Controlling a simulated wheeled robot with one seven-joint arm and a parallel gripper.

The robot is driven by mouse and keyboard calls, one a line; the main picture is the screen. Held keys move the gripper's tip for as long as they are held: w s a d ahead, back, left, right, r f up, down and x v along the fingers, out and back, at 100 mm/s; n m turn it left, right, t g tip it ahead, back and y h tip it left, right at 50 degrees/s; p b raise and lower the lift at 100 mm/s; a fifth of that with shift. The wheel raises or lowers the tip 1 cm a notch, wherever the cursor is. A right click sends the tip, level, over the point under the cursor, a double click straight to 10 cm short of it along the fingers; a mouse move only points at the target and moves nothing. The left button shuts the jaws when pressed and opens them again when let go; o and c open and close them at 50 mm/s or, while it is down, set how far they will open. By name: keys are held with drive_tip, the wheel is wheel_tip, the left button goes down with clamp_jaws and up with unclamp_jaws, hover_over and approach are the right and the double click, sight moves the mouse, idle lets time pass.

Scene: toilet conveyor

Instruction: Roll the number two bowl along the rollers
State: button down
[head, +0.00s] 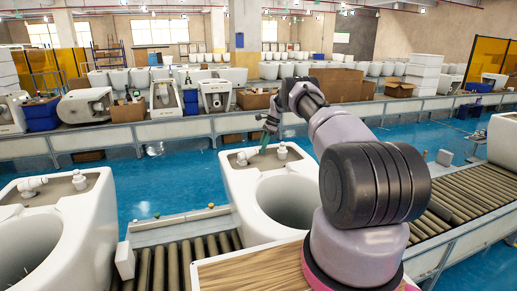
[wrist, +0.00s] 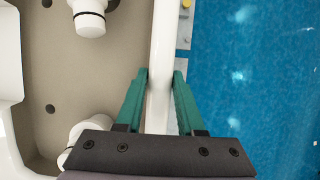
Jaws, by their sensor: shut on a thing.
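A white toilet bowl (head: 235,185) stands on the near roller conveyor (head: 190,258), at the centre of the head view. Its round opening and its tan rear deck with white fittings face up. I see no number on it. My gripper (head: 264,143) is at the bowl's far edge. In the wrist view my gripper (wrist: 160,76) has its green fingers on either side of the white rim (wrist: 160,100), shut on it. The tan deck lies left of the rim and the blue floor right. My arm hides the bowl's right side.
Another white bowl (head: 75,225) stands at the left on the same line, with bare rollers between. Rollers (head: 460,195) run free to the right, with a white object (head: 503,140) at the far right edge. A second conveyor (head: 190,127) with bowls and boxes stands behind the blue floor.

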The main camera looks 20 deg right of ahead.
drive_tip(key=shift+d, duration=0.5)
drive_tip(key=c, duration=0.5)
unclamp_jaws()
drive_tip(key=v, duration=1)
drive_tip(key=shift+d+r, duration=0.1)
drive_tip(key=shift+r, duration=0.3)
